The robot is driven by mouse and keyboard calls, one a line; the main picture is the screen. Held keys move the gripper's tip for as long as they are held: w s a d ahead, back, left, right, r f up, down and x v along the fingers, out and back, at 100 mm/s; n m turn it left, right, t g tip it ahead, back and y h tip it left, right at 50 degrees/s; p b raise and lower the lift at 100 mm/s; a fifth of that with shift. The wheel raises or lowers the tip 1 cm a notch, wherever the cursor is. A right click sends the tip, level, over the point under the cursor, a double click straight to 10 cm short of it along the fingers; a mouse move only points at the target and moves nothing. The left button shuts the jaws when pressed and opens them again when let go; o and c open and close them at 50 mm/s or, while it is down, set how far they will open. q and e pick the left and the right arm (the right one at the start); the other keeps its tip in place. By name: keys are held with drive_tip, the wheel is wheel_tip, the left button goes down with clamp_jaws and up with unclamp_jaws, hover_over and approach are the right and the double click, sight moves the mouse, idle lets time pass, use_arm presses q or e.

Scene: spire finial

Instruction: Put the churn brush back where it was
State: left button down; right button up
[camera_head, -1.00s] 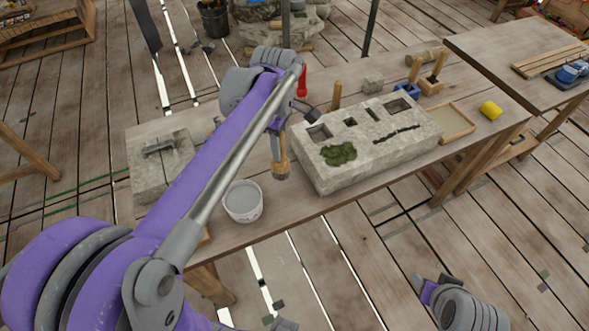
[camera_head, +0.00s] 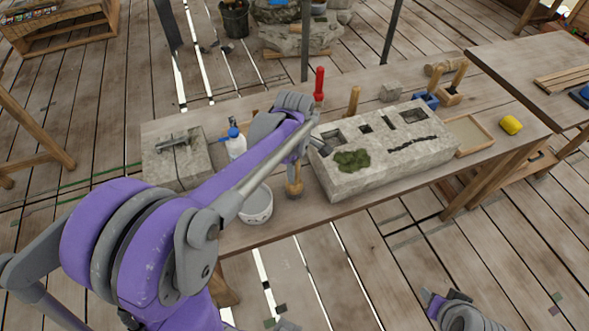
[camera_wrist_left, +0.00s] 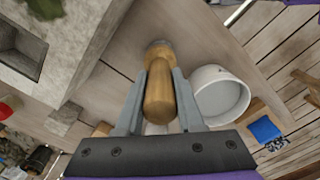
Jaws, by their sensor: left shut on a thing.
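The churn brush (camera_head: 294,188) has a light wooden handle and hangs upright from my left gripper (camera_head: 293,166), just left of the stone block's near left corner. In the left wrist view, the fingers of my left gripper (camera_wrist_left: 160,78) are shut on both sides of the wooden handle (camera_wrist_left: 160,98). The brush's lower end is close over the table; I cannot tell whether it touches. A white bucket (camera_head: 257,207) stands right beside it, and also shows in the wrist view (camera_wrist_left: 221,95). Part of my right arm's end (camera_head: 437,302) shows at the lower right; its jaws are unclear.
A long stone block (camera_head: 385,165) with square pockets and moss (camera_head: 352,160) fills the table's middle. A smaller stone slab (camera_head: 177,165), a blue-topped bottle (camera_head: 236,146), a red tool (camera_head: 319,84), a shallow tray (camera_head: 488,142) and a yellow sponge (camera_head: 511,125) are also on the table.

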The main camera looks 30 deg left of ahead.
use_arm(q)
drive_tip(key=shift+f, duration=0.2)
drive_tip(key=c, duration=0.5)
unclamp_jaws()
wheel_tip(320, 180, up, 12)
drive_tip(key=shift+r+p, duration=0.1)
drive_tip(key=shift+p, duration=0.2)
drive_tip(key=shift+s+d+m, duration=0.2)
drive_tip(key=shift+s+m, duration=0.1)
drive_tip(key=s+d+f+m+t, duration=0.2)
drive_tip(key=s+f+m, duration=0.1)
drive_tip(key=m, duration=0.3)
drive_tip(key=s+d+f+m+t, duration=0.1)
drive_tip(key=s+d+f+m, duration=0.1)
drive_tip(key=s+m, duration=0.4)
drive_tip(key=s+d+f+m+t, duration=0.2)
drive_tip(key=s+f+m, duration=0.2)
drive_tip(key=f+m, duration=0.1)
drive_tip(key=shift+s+d+m+t, duration=0.2)
drive_tip(key=shift+s+m+t, duration=0.15)
drive_tip(key=shift+m, duration=0.25)
